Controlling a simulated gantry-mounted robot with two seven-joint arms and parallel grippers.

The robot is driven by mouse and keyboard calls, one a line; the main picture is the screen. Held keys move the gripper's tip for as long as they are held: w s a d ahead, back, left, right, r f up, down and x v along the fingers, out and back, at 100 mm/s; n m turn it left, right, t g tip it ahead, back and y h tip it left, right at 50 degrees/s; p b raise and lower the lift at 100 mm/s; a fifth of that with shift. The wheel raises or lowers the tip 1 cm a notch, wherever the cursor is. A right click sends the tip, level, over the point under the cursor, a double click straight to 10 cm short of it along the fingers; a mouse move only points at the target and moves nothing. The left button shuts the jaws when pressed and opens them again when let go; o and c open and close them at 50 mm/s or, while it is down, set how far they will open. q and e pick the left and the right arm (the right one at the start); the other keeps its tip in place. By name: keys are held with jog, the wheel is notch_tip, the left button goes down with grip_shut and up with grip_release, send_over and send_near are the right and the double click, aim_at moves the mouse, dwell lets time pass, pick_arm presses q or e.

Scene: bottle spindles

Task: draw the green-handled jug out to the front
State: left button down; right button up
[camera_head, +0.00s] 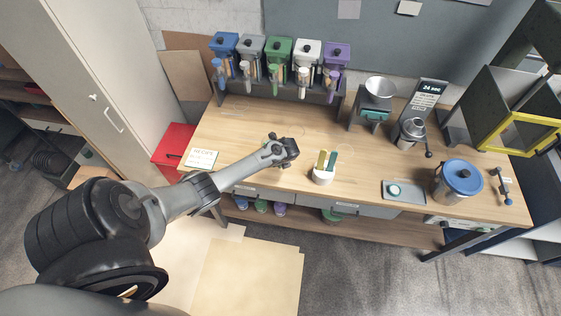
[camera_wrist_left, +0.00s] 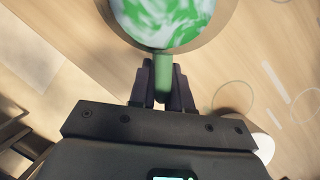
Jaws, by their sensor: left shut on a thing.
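The green-handled jug (camera_wrist_left: 165,18) shows from above at the top edge of the left wrist view, partly cut off, with green and white swirled contents inside a round rim. Its green handle (camera_wrist_left: 163,80) points toward my left gripper (camera_wrist_left: 164,84), whose two dark fingers are shut on it, one on each side. In the head view my left gripper (camera_head: 281,150) is low over the wooden table (camera_head: 235,125), left of the middle. There the gripper and arm mostly hide the jug. My right gripper is not in view.
A white cup (camera_head: 322,176) with sticks stands just right of the gripper. Coloured dispensers (camera_head: 280,62) line the back. A recipe card (camera_head: 202,158) lies left. A small tray (camera_head: 404,197) and a blue-lidded pot (camera_head: 458,180) stand right. The front edge by the drawers is near.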

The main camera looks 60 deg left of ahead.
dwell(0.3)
pick_arm(q)
jog(key=c, duration=1)
grip_release()
jog(key=shift+r, duration=0.15)
jog(key=p+v, duration=0.1)
jog(key=v, duration=0.9)
jog(key=shift+d+r, duration=0.15)
jog(key=shift+r, duration=0.1)
jog(key=shift+s, duration=0.1)
